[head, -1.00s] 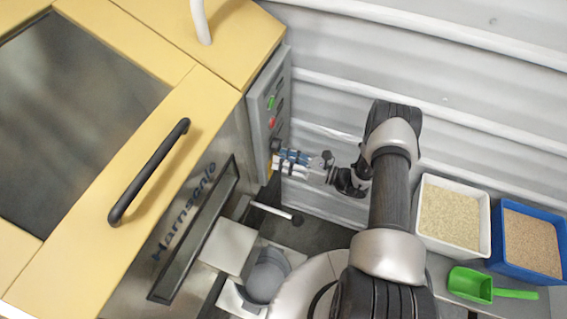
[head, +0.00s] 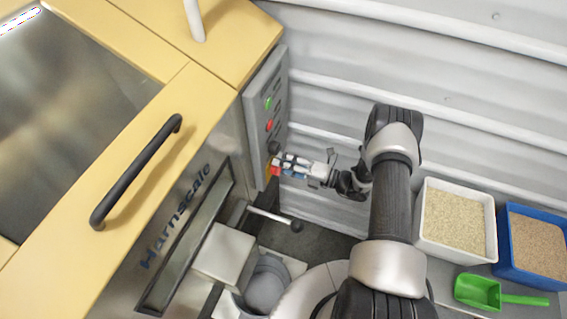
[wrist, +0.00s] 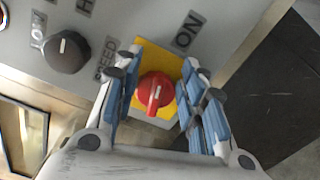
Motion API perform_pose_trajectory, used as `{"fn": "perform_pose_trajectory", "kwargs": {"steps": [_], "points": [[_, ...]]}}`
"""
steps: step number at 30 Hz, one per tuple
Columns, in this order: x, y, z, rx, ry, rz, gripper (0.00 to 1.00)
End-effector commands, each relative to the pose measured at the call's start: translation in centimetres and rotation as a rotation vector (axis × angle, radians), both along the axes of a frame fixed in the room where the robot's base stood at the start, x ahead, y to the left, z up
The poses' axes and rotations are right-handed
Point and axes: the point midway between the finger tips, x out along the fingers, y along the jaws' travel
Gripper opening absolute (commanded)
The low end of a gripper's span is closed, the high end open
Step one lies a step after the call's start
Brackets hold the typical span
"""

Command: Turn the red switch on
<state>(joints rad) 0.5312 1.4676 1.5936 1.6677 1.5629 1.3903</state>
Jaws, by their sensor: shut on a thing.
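The red switch (wrist: 155,92) is a round knob with a raised grip and a pale pointer line, on a yellow plate (wrist: 146,50) with the label ON at its upper right. In the wrist view the pointer line aims down, away from the ON label. My gripper (wrist: 160,100) has its blue-padded fingers on both sides of the knob and is shut on it. In the head view my gripper (head: 278,166) is at the lower part of the grey control panel (head: 256,130), and the fingers hide most of the knob.
A black speed knob (wrist: 68,51) sits beside the switch. Green (head: 268,103) and red (head: 269,125) buttons are higher on the panel. A metal lever (head: 270,216) lies below. A white bin (head: 425,240), a blue bin (head: 505,255) and a green scoop (head: 478,291) are at right.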

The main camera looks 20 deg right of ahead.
Motion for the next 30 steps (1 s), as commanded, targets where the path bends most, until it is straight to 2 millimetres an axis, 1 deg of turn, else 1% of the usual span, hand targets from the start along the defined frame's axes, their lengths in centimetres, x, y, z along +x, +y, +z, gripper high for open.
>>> {"fn": "perform_pose_trajectory", "kwargs": {"steps": [6,12,19,30], "points": [[0.01,-0.02,-0.41,0.084,0.118,0.001,0.14],[0.03,-0.03,-0.58,0.134,0.187,0.001,0.14],[0.03,-0.03,-0.66,0.159,0.221,0.001,0.14],[0.03,-0.02,-0.66,0.163,0.225,0.0,0.14]]}}
